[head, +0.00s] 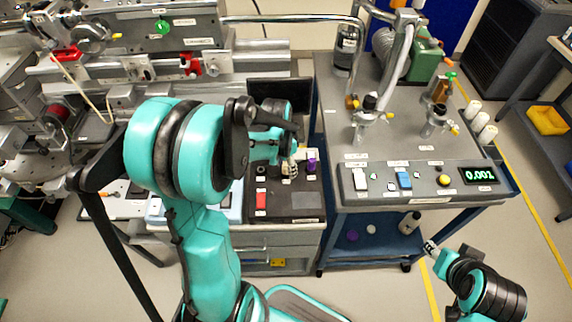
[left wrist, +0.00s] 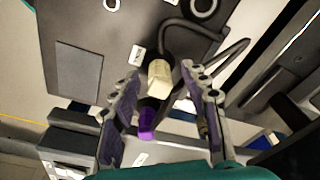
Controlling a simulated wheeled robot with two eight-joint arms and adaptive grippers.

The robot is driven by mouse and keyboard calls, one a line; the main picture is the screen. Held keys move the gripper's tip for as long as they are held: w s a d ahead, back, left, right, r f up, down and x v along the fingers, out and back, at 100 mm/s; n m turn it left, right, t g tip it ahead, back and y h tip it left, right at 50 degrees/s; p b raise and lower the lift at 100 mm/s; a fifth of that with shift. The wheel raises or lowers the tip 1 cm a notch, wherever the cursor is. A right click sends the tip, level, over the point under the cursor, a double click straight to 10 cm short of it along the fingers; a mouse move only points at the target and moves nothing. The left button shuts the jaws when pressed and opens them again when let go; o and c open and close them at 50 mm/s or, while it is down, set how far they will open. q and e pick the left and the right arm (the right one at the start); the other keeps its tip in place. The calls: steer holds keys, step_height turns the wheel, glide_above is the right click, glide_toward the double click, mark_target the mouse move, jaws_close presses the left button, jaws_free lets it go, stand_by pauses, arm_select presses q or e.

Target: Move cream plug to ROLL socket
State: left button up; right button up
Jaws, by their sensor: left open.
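The cream plug (left wrist: 160,82) shows in the left wrist view, with a dark cable by it, at the dark panel box (head: 285,205). My left gripper (left wrist: 160,72) is open, with one finger on each side of the cream plug; I cannot tell if they touch it. In the head view my left gripper (head: 289,166) is over the back of the box, and the plug is largely hidden there. A purple plug (head: 311,160) stands just right of it; it also shows in the left wrist view (left wrist: 147,122). Round sockets (left wrist: 200,6) show on the panel, but their labels are unreadable.
A red switch (head: 261,201) sits on the box front. A grey cart (head: 335,120) with a 0.001 display (head: 480,175) stands to the right. Beamline equipment fills the back left. My right gripper (head: 430,247) is low, before the cart, away from the box.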

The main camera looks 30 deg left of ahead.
arm_select(q)
step_height(320, 180, up, 12)
steer(key=s, duration=0.1)
steer(key=shift+s+a, duration=0.2)
steer(key=shift+a, duration=0.1)
steer(key=shift+d, duration=0.1)
steer(key=s+d+n+t, duration=0.4)
steer(key=s+d+t, duration=0.2)
steer(key=s+d, duration=0.3)
steer(key=shift+s+d+r+n+y, duration=0.3)
steer(key=shift+s+d+r+n, duration=0.1)
steer(key=shift+d, duration=0.6)
